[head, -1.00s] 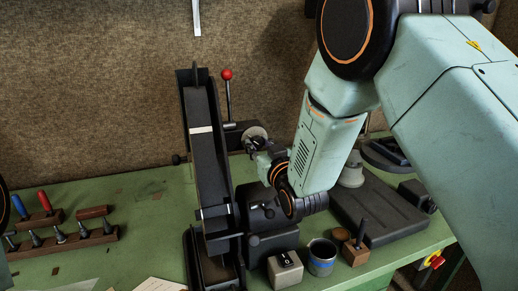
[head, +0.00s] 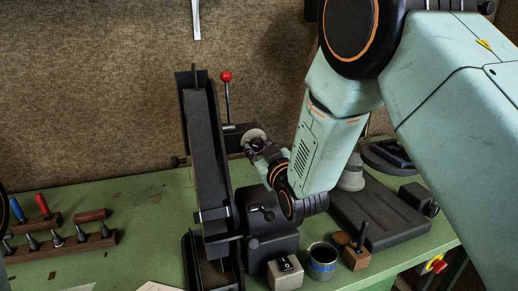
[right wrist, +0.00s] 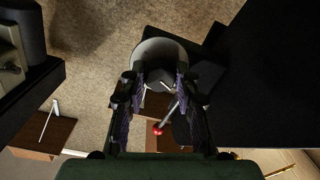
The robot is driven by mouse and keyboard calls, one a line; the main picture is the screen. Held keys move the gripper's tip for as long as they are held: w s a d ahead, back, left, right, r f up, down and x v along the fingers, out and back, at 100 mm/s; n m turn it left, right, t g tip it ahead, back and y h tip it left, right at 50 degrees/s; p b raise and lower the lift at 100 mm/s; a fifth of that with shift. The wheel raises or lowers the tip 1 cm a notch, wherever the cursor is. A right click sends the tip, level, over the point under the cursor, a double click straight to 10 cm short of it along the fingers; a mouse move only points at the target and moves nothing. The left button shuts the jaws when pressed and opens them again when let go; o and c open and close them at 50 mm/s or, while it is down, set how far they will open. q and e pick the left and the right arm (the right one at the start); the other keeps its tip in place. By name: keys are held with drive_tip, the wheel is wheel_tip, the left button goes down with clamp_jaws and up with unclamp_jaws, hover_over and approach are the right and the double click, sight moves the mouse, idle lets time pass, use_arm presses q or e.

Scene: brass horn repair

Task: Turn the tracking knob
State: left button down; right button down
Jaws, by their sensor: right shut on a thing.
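The gripper partly hides the knob in the head view. My left gripper is not in view.
A lever with a red ball (head: 226,76) stands close behind the knob. A switch box (head: 285,273), a metal cup (head: 321,262) and a wooden block (head: 357,257) stand on the bench in front. A rack of tools (head: 60,243) lies at left.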

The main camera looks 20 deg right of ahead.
drive_tip(key=c, duration=1.4)
unclamp_jaws()
drive_tip(key=shift+r, duration=0.1)
drive_tip(key=o, duration=0.4)
drive_tip(key=shift+s+r, duration=0.15)
drive_tip(key=shift+s, duration=0.25)
drive_tip(key=shift+w+f, duration=0.2)
drive_tip(key=shift+w, duration=0.1)
drive_tip(key=s, duration=1.2)
drive_tip(key=shift+s+d+r, duration=0.2)
drive_tip(key=shift+d+r, duration=0.05)
drive_tip(key=shift+d, duration=0.1)
drive_tip(key=shift+w+f, duration=0.1)
drive_tip(key=shift+w, duration=0.1)
drive_tip(key=shift+s, duration=0.15)
